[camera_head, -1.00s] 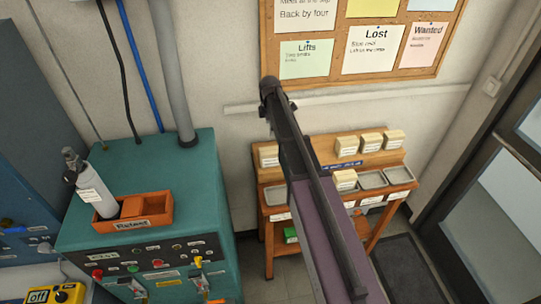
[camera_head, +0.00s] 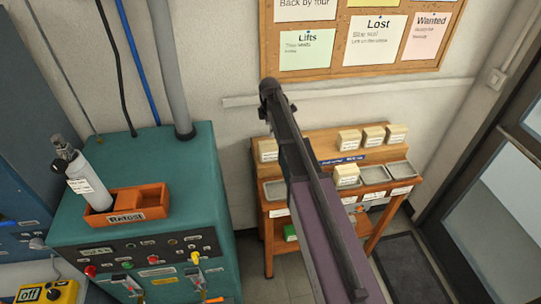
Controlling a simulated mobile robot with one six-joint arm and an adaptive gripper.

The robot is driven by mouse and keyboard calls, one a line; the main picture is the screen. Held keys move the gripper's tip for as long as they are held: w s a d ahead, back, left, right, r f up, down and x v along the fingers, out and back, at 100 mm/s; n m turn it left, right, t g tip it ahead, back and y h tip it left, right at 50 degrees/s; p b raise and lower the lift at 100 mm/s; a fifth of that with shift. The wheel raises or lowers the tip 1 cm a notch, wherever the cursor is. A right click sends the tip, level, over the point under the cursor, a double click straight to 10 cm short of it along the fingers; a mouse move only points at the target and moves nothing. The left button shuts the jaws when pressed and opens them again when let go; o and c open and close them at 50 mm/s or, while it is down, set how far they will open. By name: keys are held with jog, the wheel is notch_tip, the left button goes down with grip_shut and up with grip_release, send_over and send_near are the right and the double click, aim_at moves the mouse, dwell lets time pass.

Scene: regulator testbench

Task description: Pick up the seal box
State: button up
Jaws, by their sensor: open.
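Several small cream boxes with white labels sit at the wooden bench in the head view. One cream box (camera_head: 268,150) is at the left of the raised back shelf, and three stand together right of centre, the middle one (camera_head: 373,136) among them. Another cream box (camera_head: 346,175) sits lower, in the row of grey trays. The labels are too small to read, so I cannot tell which is the seal box. My arm crosses in front of the bench and hides part of it. I cannot make out my gripper's fingers in this view.
The wooden bench (camera_head: 325,145) stands against the wall, with grey trays (camera_head: 398,170) on it. A teal cabinet (camera_head: 190,180) at left carries an orange tray (camera_head: 152,200) and a grey cylinder (camera_head: 92,185). A dark mat (camera_head: 402,268) lies by the door at right.

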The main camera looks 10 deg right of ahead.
aim_at(270, 144)
jog(key=shift+f+b, duration=1.85)
jog(key=shift+f, duration=0.3)
jog(key=shift+f, duration=0.1)
jog(key=shift+s+f+b, duration=0.15)
jog(key=shift+f+b, duration=1.1)
jog(key=shift+b, duration=0.1)
jog(key=shift+s+f+b, duration=0.1)
jog(key=shift+f+b, duration=1.15)
jog(key=shift+b, duration=0.05)
jog(key=c, duration=1.1)
